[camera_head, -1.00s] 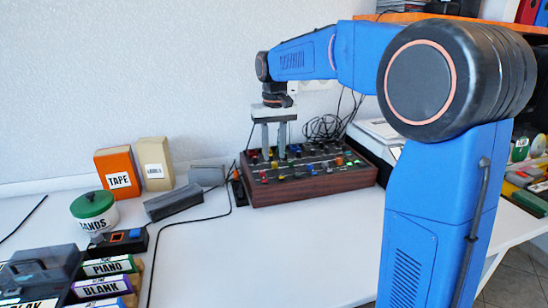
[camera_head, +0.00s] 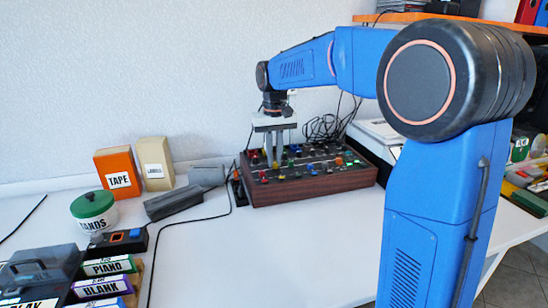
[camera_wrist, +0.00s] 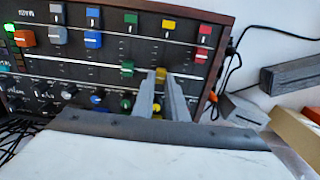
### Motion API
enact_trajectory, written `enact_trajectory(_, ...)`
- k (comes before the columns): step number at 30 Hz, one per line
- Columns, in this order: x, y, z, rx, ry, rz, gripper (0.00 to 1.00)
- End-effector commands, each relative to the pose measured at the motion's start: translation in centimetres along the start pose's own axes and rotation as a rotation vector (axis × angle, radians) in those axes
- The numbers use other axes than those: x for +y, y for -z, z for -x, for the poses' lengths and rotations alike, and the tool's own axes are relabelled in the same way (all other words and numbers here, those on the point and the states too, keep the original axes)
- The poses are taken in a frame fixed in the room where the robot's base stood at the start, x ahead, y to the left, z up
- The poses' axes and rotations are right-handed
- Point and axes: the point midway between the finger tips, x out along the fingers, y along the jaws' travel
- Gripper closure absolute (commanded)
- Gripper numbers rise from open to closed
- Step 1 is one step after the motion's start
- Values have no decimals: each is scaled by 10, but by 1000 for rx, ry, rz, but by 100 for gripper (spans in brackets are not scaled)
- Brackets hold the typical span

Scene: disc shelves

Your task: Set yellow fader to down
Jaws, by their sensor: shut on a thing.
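The yellow fader (camera_wrist: 161,74) shows in the wrist view between my fingertips, on the dark panel of a wooden-sided mixer console (camera_head: 315,187). My gripper (camera_head: 274,163) points down over the left part of the console and is shut on the yellow fader's cap. My fingers (camera_wrist: 168,84) partly cover the cap and the slot below it. In the wrist view a yellow button-like piece (camera_wrist: 169,25) sits above the fader in the same column. The green fader (camera_wrist: 127,68) is just left of it at a similar height, and the red fader (camera_wrist: 201,57) is to the right.
Blue (camera_wrist: 93,39), grey (camera_wrist: 57,36) and orange (camera_wrist: 23,38) caps stand farther left in the wrist view. Black cables (camera_head: 322,127) lie behind the console. A grey box (camera_head: 172,202), a TAPE box (camera_head: 118,175) and a tin (camera_head: 94,212) stand to the left. The table in front is clear.

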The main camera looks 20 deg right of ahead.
Motion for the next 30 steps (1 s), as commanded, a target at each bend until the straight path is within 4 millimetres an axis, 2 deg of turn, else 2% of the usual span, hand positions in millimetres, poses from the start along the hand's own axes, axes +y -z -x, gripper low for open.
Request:
enact_trajectory(9,0,-36,1,1,0,0,100)
enact_trajectory(19,0,-40,1,1,0,0,100)
enact_trajectory(20,0,-40,1,1,0,0,83)
enact_trajectory(21,0,-40,1,1,0,0,73)
enact_trajectory(22,0,-40,1,1,0,0,69)
enact_trajectory(30,0,-40,0,0,0,0,69)
